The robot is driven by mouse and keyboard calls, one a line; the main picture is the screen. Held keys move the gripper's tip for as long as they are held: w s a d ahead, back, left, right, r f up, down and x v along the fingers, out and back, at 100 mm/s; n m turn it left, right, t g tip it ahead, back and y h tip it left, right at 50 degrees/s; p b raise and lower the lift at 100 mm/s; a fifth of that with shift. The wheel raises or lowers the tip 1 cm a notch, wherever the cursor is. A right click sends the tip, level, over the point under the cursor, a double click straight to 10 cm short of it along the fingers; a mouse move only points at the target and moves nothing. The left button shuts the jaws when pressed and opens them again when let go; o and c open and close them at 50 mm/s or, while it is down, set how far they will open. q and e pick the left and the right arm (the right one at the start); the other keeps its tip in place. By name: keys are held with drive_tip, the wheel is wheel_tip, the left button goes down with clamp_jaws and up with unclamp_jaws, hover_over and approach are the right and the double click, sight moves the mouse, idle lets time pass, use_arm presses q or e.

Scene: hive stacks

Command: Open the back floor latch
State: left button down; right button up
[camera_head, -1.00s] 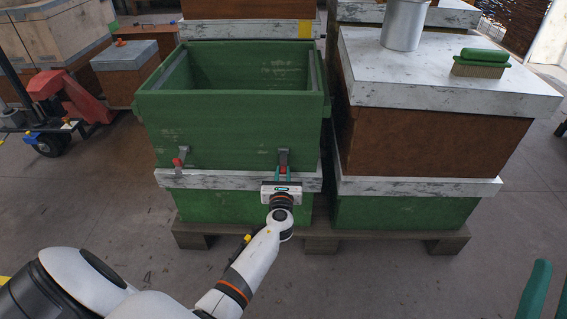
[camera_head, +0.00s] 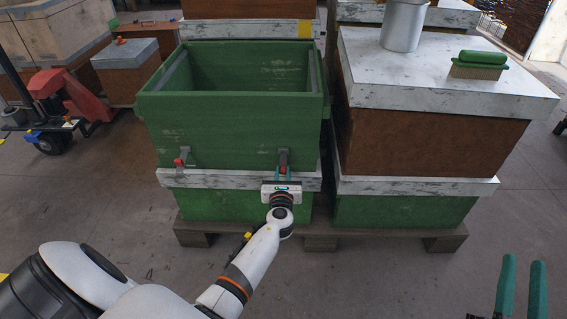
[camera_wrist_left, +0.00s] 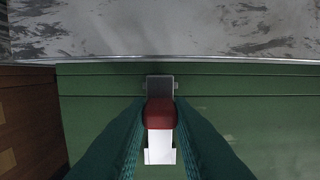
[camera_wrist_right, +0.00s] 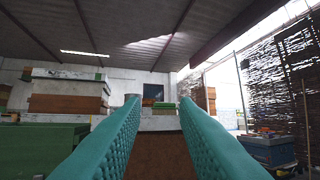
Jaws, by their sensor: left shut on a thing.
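The green hive box (camera_head: 230,125) stands open-topped on a white-rimmed green floor section (camera_head: 222,205). Two metal latches with red tips are on its near face: one at the left (camera_head: 180,160), one at the right (camera_head: 283,158). My left gripper (camera_head: 283,172) is at the right latch. In the left wrist view, its teal fingers (camera_wrist_left: 160,125) are shut on the red part of the latch (camera_wrist_left: 160,113), with a pale plate below it. My right gripper (camera_head: 521,285) is open and empty at the lower right, away from the hives. Its fingers also show apart in the right wrist view (camera_wrist_right: 157,125).
A brown hive with a white lid (camera_head: 440,75) stands close on the right, carrying a metal can (camera_head: 403,25) and a green-backed brush (camera_head: 480,65). A wooden pallet (camera_head: 320,243) juts out below. A red pallet jack (camera_head: 68,100) is at left. The near floor is clear.

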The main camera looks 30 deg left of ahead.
use_arm(q)
drive_tip(key=shift+r+p, duration=0.15)
drive_tip(key=shift+p, duration=0.35)
drive_tip(key=shift+g+p, duration=0.3)
drive_tip(key=shift+p, duration=0.15)
drive_tip(key=shift+s+d+r+p, duration=0.1)
drive_tip(key=shift+p, duration=0.35)
drive_tip(key=shift+h+p, duration=0.3)
drive_tip(key=shift+p, duration=0.2)
drive_tip(key=shift+s+p, duration=0.1)
drive_tip(key=shift+p, duration=0.5)
use_arm(e)
drive_tip(key=s+d+f+g+h, duration=0.2)
drive_tip(key=f+g, duration=0.4)
drive_tip(key=f, duration=0.2)
drive_tip(key=s+d+f+g+h, duration=0.2)
drive_tip(key=f+g, duration=0.5)
drive_tip(key=f, duration=0.1)
drive_tip(key=shift+s+f+m, duration=0.25)
drive_tip(key=shift+f+m, duration=0.05)
drive_tip(key=shift+f, duration=0.1)
use_arm(q)
drive_tip(key=shift+g, duration=0.3)
